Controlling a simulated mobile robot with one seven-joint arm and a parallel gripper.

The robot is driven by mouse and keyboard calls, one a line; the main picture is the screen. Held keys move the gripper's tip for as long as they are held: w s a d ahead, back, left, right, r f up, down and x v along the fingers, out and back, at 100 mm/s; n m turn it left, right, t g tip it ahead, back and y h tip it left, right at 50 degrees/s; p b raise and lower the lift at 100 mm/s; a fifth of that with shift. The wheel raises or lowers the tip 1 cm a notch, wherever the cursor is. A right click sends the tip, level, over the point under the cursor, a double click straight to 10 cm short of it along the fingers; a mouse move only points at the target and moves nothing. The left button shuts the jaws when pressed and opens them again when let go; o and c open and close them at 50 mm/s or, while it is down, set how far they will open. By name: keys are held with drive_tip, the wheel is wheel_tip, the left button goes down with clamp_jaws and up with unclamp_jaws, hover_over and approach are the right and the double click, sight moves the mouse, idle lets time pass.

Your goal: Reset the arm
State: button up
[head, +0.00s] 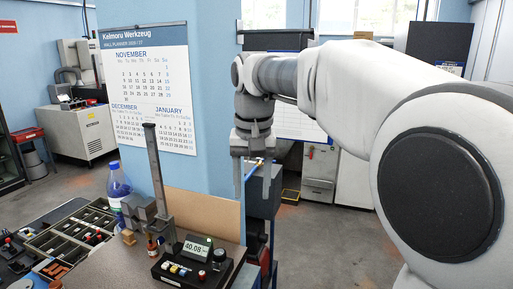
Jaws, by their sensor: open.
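My gripper (256,172) hangs from my arm at the picture's centre. It points down, with its two fingers apart and nothing seen between them. It is in the air to the right of the bench and the column stand. My arm reaches in from the right side and hides part of the background. The bench (98,272) is at the lower left.
On the bench are a control box with a display reading 40.08 (197,247), a tall column stand (156,170), a blue bottle (117,187) and a compartment tray (55,236). A blue pillar with a calendar (145,88) stands behind. Open floor (315,250) lies right of the bench.

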drive_tip(key=s+d+t, duration=0.2)
drive_tip(key=s+d, duration=0.8)
drive_tip(key=s+d+f+t, duration=0.1)
drive_tip(key=s+d+f, duration=0.1)
drive_tip(key=s+f, duration=0.2)
drive_tip(key=s+d+f+t, duration=0.1)
drive_tip(key=s+d+f, duration=0.2)
drive_tip(key=s, duration=0.4)
drive_tip(key=shift+s+d+f, duration=0.25)
drive_tip(key=shift+d+f, duration=0.1)
drive_tip(key=shift+f, duration=0.35)
idle(0.7)
